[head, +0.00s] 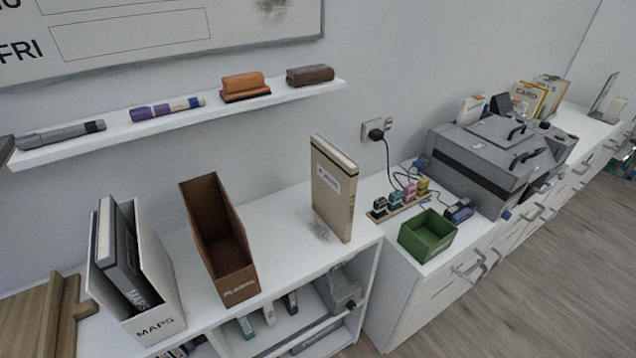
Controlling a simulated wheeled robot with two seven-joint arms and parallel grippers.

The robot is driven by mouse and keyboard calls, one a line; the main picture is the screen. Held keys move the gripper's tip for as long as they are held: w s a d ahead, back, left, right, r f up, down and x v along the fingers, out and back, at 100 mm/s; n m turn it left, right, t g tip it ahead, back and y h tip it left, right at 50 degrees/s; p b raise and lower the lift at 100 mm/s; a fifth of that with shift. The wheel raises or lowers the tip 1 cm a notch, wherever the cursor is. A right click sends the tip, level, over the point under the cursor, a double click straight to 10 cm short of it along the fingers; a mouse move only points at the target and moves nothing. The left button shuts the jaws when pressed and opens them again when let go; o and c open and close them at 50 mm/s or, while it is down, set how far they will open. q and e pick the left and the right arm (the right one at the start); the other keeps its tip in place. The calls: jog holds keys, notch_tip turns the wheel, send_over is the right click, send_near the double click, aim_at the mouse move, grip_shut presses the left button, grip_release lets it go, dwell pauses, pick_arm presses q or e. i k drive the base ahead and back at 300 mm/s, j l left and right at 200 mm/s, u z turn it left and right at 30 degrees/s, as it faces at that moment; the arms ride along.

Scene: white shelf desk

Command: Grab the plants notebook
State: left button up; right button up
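A tan notebook (332,195) with a dark band near its top and a small white label stands upright near the right end of the white shelf desk. The label's print is too small to read surely. To its left, an empty brown magazine holder (213,238) stands with a front label that seems to read PLANTS. Neither of my grippers shows in the head view.
A white MAPS holder (163,290) with dark binders stands at the left. A small grey object (321,230) sits at the notebook's foot. A green box (427,236) and a grey machine (487,160) are to the right. A wall shelf (190,122) runs above. Desk between holder and notebook is clear.

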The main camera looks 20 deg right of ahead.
aim_at(334, 175)
jog(key=l, duration=0.85)
jog(key=i+l, duration=0.15)
jog(key=l, duration=1.55)
